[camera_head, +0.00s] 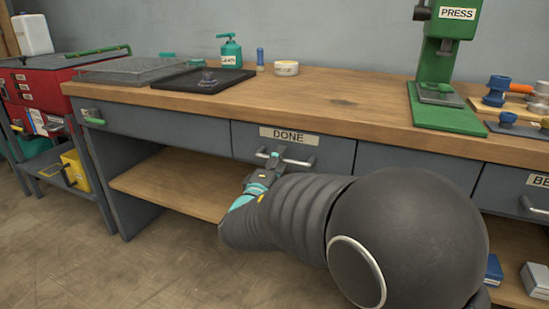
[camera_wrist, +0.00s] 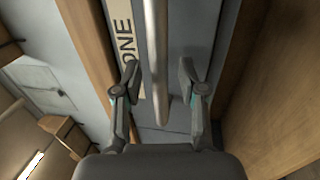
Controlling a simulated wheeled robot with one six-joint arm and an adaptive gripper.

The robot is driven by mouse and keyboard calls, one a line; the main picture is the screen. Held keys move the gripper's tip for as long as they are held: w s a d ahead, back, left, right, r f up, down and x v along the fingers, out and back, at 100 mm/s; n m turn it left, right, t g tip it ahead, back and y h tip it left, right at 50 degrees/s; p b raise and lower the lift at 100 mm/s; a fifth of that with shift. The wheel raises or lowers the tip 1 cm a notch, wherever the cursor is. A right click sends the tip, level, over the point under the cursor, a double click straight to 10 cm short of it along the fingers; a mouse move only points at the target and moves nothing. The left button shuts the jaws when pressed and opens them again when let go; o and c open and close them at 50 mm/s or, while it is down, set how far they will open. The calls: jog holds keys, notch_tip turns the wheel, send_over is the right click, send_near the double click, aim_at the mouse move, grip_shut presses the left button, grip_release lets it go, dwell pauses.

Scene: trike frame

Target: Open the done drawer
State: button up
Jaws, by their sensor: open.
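The done drawer (camera_head: 250,142) is a grey drawer front under the wooden benchtop, with a "DONE" label (camera_head: 289,136). It is shut, flush with its neighbours. Its metal bar handle (camera_head: 298,162) shows below the label. My gripper (camera_head: 275,157) is at the handle. In the wrist view the handle (camera_wrist: 157,50) runs between the two open fingers of my gripper (camera_wrist: 158,78), with a gap on each side. The label (camera_wrist: 124,30) lies beside the left finger. My arm hides part of the drawer's lower area in the head view.
A drawer labelled "BE..." (camera_head: 536,181) is on the right, partly cut off. The wooden shelf (camera_head: 175,184) lies below. A green press (camera_head: 447,60) stands on the benchtop (camera_head: 330,100). The floor at the front left is clear.

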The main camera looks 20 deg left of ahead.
jog(key=shift+w, duration=0.2)
grip_shut()
